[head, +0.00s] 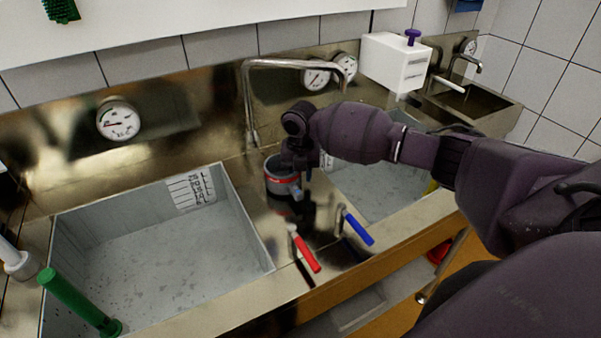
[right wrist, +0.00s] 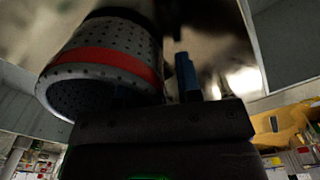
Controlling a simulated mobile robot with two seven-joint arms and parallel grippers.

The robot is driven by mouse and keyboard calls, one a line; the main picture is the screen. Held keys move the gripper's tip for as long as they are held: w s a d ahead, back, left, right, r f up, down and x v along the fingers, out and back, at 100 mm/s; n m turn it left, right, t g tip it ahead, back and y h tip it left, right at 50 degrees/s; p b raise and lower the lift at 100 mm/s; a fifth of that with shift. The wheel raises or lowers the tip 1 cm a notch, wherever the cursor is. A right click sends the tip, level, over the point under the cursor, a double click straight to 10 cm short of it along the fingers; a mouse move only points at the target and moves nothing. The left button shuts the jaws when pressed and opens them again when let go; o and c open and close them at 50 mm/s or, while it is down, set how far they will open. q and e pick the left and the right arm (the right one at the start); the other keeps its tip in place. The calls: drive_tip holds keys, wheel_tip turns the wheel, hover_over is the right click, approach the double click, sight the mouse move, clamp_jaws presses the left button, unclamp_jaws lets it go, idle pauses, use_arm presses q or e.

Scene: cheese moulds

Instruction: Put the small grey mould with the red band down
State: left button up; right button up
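The small grey mould with the red band (head: 276,171) is upright at the metal strip between the two sinks, close behind the red and blue tap handles. In the right wrist view the mould (right wrist: 88,73) shows its holes, its red band and its open end. My right gripper (head: 294,172) is at the mould's near right side and appears shut on its wall. The fingertips are mostly hidden, and I cannot tell whether the mould's base touches the metal. My left gripper is not in view.
A large sink basin (head: 160,255) lies left and another (head: 375,188) lies right. A red handle (head: 307,253) and a blue handle (head: 357,229) stand in front. A curved tap (head: 249,95) rises behind. A green rod (head: 75,300) leans at the left basin's edge. A white box (head: 394,63) stands behind.

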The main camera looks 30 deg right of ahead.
wheel_tip(320, 180, up, 12)
drive_tip(key=shift+r, duration=0.15)
idle(0.5)
idle(0.5)
